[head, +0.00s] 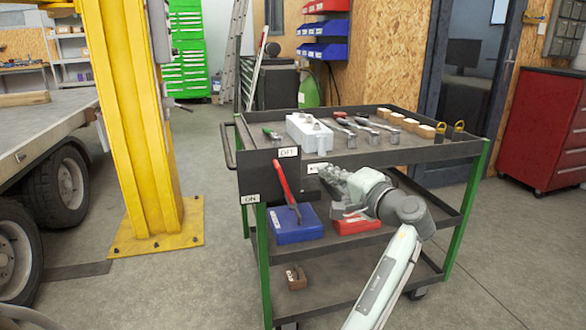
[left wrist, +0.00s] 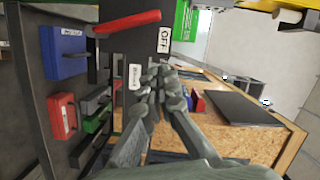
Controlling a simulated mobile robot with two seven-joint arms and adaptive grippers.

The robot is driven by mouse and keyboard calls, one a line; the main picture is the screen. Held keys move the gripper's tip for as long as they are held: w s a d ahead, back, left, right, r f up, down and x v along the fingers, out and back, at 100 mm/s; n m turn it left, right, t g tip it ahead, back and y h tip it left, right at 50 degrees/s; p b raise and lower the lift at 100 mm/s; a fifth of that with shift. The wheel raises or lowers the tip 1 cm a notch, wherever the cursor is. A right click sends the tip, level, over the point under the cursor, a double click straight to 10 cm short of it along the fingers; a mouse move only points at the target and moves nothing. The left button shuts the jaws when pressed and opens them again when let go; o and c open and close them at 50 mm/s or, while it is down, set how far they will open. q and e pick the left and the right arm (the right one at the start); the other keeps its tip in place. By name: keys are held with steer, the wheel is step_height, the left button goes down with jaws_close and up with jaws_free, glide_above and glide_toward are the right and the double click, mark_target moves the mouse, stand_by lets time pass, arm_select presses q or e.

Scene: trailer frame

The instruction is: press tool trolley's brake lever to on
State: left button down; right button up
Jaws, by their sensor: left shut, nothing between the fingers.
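The tool trolley (head: 400,158) has dark shelves and green legs. A dark plate (head: 257,172) on its near side carries an OFF label (head: 289,152) at upper right and an ON label (head: 250,199) at lower left. The red brake lever (head: 283,183) lies across the plate, its upper end near OFF. It also shows red in the left wrist view (left wrist: 127,21), with the OFF label (left wrist: 165,40) beside it. My left gripper (head: 325,171) is shut and empty, just right of the plate and apart from the lever. In the left wrist view its fingers (left wrist: 158,82) are together. My right gripper is not in view.
The trolley top holds a white box (head: 309,134), several tools and wooden blocks. A blue case (head: 296,228) and a red case (head: 355,224) are on the middle shelf. A yellow post (head: 127,110) stands left; floor between it and the trolley is clear.

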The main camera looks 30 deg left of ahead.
arm_select(q)
steer(key=shift+a, duration=0.1)
glide_above(284, 182)
steer(key=w+d, duration=0.4)
steer(key=shift+s+a+f+p, duration=0.4)
steer(key=shift+s+a+f, duration=0.15)
steer(key=shift+s+a, duration=0.2)
steer(key=shift+s+a+f+p, duration=0.4)
steer(key=shift+s+a+f, duration=0.1)
steer(key=shift+s+a, duration=0.2)
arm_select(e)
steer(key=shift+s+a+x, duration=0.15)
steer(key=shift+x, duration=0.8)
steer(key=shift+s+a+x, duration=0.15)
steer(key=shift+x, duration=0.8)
arm_select(q)
steer(key=shift+a, duration=0.1)
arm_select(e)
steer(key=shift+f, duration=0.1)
